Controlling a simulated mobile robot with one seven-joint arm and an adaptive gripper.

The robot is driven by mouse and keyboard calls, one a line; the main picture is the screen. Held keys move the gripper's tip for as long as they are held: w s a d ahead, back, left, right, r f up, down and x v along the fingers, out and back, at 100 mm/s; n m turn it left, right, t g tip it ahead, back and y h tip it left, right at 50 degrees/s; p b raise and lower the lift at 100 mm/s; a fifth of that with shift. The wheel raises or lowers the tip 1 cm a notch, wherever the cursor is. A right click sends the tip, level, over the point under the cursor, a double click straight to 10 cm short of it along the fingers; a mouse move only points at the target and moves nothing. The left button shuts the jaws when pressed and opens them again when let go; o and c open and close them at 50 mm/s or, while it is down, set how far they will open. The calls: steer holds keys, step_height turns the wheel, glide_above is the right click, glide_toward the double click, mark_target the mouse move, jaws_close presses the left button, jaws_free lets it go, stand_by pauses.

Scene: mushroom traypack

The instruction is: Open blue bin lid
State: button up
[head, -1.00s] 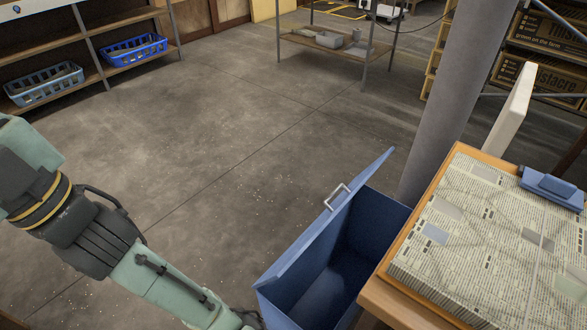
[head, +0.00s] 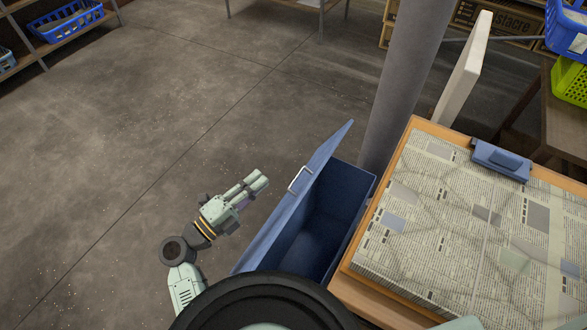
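The blue bin (head: 338,215) stands on the floor beside the table, and I can see into its dark, empty-looking inside. Its blue lid (head: 290,210) stands raised along the left side, tilted up and away from the opening. A light metal handle (head: 300,179) is on the lid's outer face. My gripper (head: 258,184) is to the left of the lid, with its fingers pointing up and right toward the handle. It looks apart from the handle and holds nothing that I can see. Its fingers lie close together, and any gap is too small to judge.
A wooden table (head: 352,272) covered in newspaper (head: 440,220), with a blue clip-like object (head: 500,160) at its far edge, is right of the bin. A grey pillar (head: 405,80) rises behind the bin. The floor (head: 130,130) to the left is open.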

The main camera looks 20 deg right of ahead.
mark_target(297, 175)
steer(key=d+f, duration=0.1)
steer(key=d, duration=0.2)
steer(key=w+d+g+p, duration=0.1)
steer(key=d, duration=0.3)
steer(key=w+d+f+m+g+p, duration=0.1)
steer(key=d, duration=0.2)
steer(key=shift+d+f, duration=0.3)
steer(key=shift+d, duration=0.1)
jaws_close()
stand_by(0.4)
